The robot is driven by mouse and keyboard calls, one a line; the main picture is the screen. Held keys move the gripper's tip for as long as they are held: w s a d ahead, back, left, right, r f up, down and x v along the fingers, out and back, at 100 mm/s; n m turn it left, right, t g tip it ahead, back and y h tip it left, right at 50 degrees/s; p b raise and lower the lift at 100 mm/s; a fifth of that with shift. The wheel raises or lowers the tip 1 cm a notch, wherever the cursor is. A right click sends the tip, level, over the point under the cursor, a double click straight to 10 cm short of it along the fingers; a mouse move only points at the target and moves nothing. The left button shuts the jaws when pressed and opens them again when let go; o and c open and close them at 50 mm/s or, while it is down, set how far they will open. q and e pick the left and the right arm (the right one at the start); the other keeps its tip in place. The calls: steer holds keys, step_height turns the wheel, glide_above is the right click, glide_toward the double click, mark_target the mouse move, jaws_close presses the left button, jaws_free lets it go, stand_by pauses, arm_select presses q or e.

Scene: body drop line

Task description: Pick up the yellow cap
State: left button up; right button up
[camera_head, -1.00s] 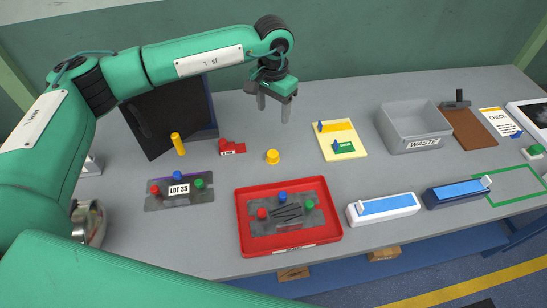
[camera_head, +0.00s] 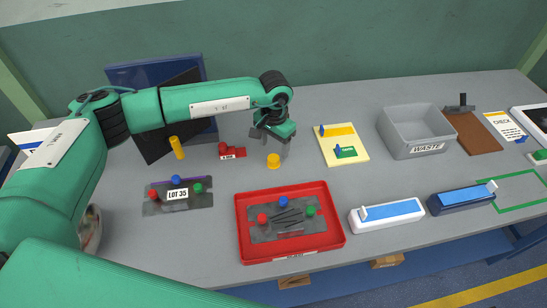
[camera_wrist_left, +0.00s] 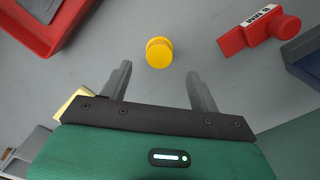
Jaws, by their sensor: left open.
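The yellow cap (camera_head: 273,161) stands on the grey table, between the red block and the yellow board. In the left wrist view the cap (camera_wrist_left: 159,52) lies ahead of the fingertips, roughly centred between them and apart from both. My left gripper (camera_head: 271,147) is open and empty, just behind and above the cap in the head view. Its two grey fingers (camera_wrist_left: 159,82) show spread in the left wrist view. My right gripper is not in view; a green arm link crosses the bottom left of the head view.
A red block (camera_head: 232,151) and a yellow cylinder (camera_head: 177,148) stand left of the cap. A red tray (camera_head: 332,242) with a plate is in front. A yellow board (camera_head: 357,158) and a grey waste bin (camera_head: 393,141) are to the right. Bare table surrounds the cap.

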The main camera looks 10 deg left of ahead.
mark_target(273, 158)
arm_select(q)
steer(key=shift+s+f+p, duration=0.15)
steer(key=shift+f+p, duration=0.3)
steer(key=shift+p, duration=0.05)
steer(key=f+p, duration=0.1)
steer(key=f, duration=0.1)
steer(key=f+p, duration=0.1)
steer(key=f, duration=0.1)
steer(key=shift+s+a, duration=0.1)
steer(key=shift+s, duration=0.1)
steer(key=shift+f, duration=0.25)
steer(key=c, duration=1)
steer(key=shift+r, duration=0.1)
steer(key=shift+c, duration=0.2)
